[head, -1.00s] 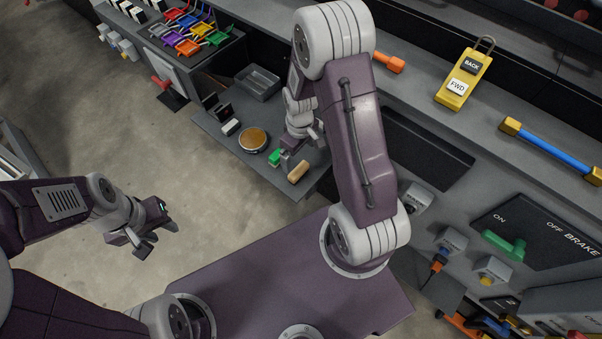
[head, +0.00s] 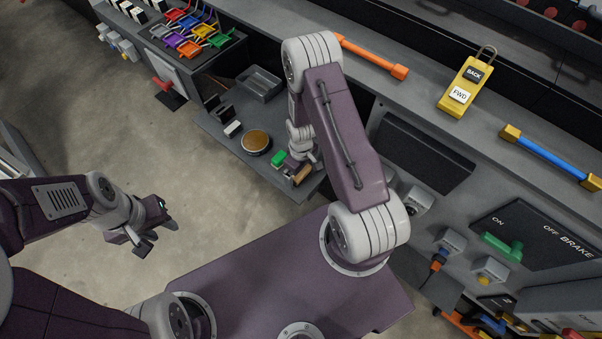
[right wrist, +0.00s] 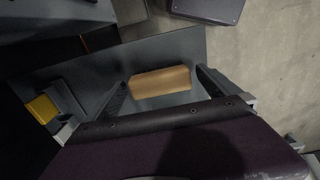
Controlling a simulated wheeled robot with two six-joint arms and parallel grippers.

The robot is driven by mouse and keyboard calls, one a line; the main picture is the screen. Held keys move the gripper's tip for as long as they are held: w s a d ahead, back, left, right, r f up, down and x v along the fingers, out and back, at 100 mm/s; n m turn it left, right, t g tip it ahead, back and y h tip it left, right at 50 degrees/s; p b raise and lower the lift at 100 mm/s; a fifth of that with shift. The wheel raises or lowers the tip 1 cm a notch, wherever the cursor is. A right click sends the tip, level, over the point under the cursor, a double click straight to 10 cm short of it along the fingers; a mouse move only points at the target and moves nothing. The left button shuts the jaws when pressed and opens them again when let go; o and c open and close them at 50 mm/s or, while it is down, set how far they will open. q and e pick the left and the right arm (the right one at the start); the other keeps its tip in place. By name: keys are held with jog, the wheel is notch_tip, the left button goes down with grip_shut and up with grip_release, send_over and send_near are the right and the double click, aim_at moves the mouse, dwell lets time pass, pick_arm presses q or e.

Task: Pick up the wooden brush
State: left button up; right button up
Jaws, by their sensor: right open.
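The wooden brush shows as a tan block (right wrist: 160,81) in the right wrist view, lying on the grey shelf. It also shows partly in the head view (head: 302,174), near the shelf's front edge, with my gripper covering some of it. My right gripper (right wrist: 163,78) is open, with one finger at each end of the block and visible gaps on both sides. In the head view my right gripper (head: 296,168) is low over the shelf. My left gripper (head: 157,238) is open and empty above the floor, far from the brush.
On the grey shelf (head: 232,150) a green block (head: 278,158), a round brown-topped tin (head: 256,141), a white block (head: 233,129) and a grey tray (head: 262,83) stand beside the brush. The counter with an orange-ended bar (head: 375,59) runs behind my right arm.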

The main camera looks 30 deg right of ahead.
aim_at(301, 172)
jog(key=shift+d+f, duration=0.1)
jog(key=c, duration=1.5)
notch_tip(301, 172, up, 5)
jog(key=p, duration=0.4)
jog(key=shift+c, duration=0.2)
jog(key=s+a+r+p, duration=0.2)
jog(key=s+r+p, duration=0.3)
jog(key=s, duration=0.6)
jog(key=shift+s+r, duration=0.3)
jog(key=shift+r, duration=0.25)
